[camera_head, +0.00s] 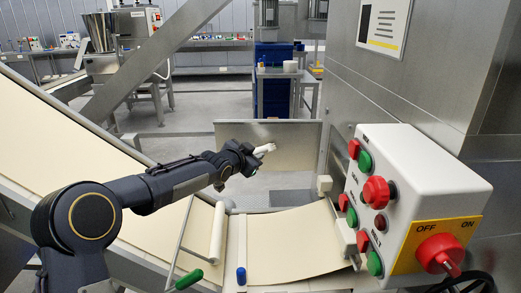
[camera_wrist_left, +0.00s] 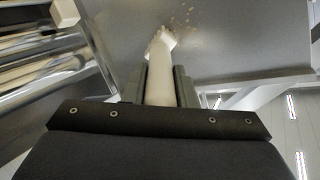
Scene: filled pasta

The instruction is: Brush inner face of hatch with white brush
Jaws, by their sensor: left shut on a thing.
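My left gripper (camera_head: 246,158) is shut on the white brush (camera_head: 264,149). The brush points away from the gripper toward the hatch (camera_head: 295,135), a grey metal panel standing open at the middle of the head view. In the left wrist view the white brush (camera_wrist_left: 160,75) sits between the fingers of the left gripper (camera_wrist_left: 160,88). Its head is at or very near the hatch face (camera_wrist_left: 235,40). Pale crumbs (camera_wrist_left: 181,17) show on that face by the brush head. I cannot tell whether the bristles touch it. My right gripper is not in view.
A white control box (camera_head: 410,180) with red and green buttons stands at the right. A cream conveyor belt (camera_head: 290,240) runs below the arm, with a white roller (camera_head: 217,232) and a green-handled lever (camera_head: 189,279). A blue cabinet (camera_head: 272,85) stands behind.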

